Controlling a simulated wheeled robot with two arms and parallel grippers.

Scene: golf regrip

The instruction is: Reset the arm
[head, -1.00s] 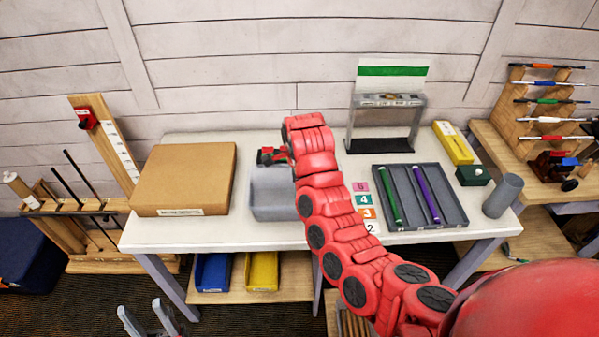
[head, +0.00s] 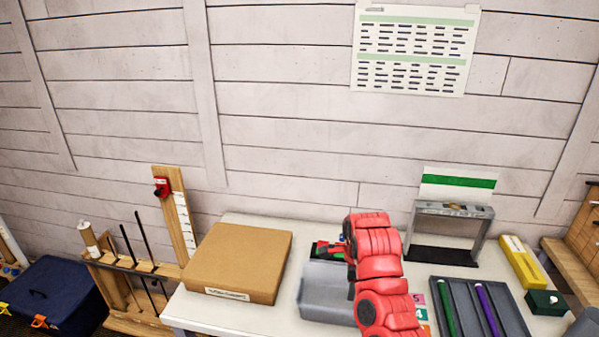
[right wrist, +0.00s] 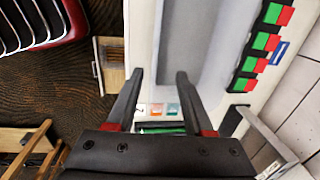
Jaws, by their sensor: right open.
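My red right arm (head: 385,300) reaches over the white table in the head view, beside a grey bin (head: 325,290). Its fingers are hidden there. In the right wrist view my right gripper (right wrist: 158,85) shows two dark fingers spread apart with nothing between them. Beyond the fingers lie the grey bin (right wrist: 190,40) and small numbered cards (right wrist: 157,109). My left gripper is not in view.
A cardboard box (head: 240,258) lies left on the table. A grey tray (head: 465,308) with a green and a purple grip, a small grey stand (head: 450,212) and a yellow box (head: 520,262) are at right. A wall chart (head: 415,50) hangs above.

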